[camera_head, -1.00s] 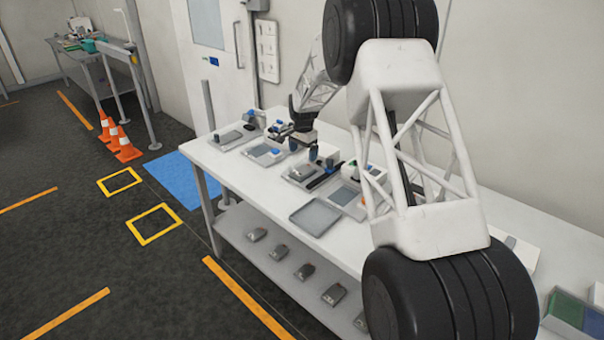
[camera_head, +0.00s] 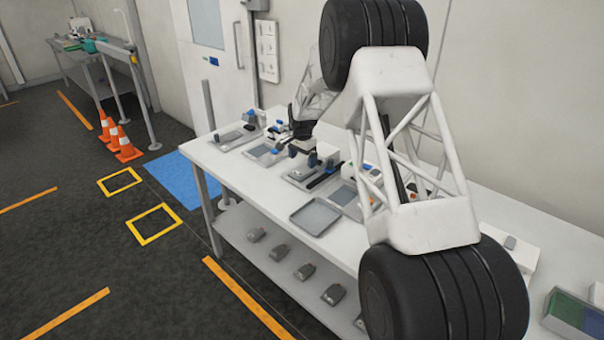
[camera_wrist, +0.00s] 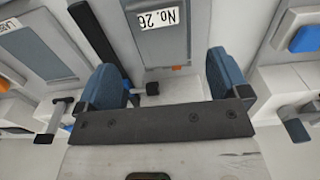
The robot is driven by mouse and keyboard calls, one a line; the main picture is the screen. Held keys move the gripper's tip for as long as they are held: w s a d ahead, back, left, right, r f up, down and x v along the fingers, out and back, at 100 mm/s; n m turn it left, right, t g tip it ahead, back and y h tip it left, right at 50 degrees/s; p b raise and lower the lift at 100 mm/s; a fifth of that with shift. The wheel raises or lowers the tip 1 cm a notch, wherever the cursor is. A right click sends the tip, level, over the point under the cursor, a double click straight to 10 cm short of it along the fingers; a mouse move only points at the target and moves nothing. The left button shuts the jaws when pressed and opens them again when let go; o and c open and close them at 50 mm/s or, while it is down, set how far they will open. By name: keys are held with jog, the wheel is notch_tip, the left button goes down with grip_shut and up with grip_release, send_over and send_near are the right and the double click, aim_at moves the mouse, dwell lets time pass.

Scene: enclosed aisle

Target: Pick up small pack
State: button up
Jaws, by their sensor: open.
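A grey panel (camera_wrist: 160,48) with an upside-down "No. 26" label lies beyond the fingertips. Several small grey packs (camera_head: 280,251) lie on the lower shelf. I cannot tell which object is the small pack, and my gripper hides part of the tray below it.
The white table (camera_head: 255,185) carries a row of trays, including an empty grey one (camera_head: 315,217). In the wrist view a blue-topped item (camera_wrist: 305,39) is at the right and a dark bar (camera_wrist: 95,40) is beside the left finger. The wall stands behind the table.

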aim_at(302, 170)
jog(key=shift+a+f, duration=0.1)
jog(key=shift+f, duration=2.45)
jog(key=shift+c, duration=0.2)
jog(key=c, duration=1)
jog(key=shift+r, duration=0.15)
jog(key=shift+c, duration=0.2)
jog(key=shift+r, duration=0.55)
notch_tip(302, 170, up, 2)
jog(key=shift+r, duration=0.1)
jog(key=s, duration=0.5)
jog(key=s+d+r, duration=0.1)
jog(key=s, duration=0.4)
jog(key=s+d, duration=0.1)
jog(key=s, duration=0.4)
jog(key=shift+s+d+r, duration=0.15)
jog(key=shift+s+r, duration=0.05)
jog(key=shift+s, duration=0.2)
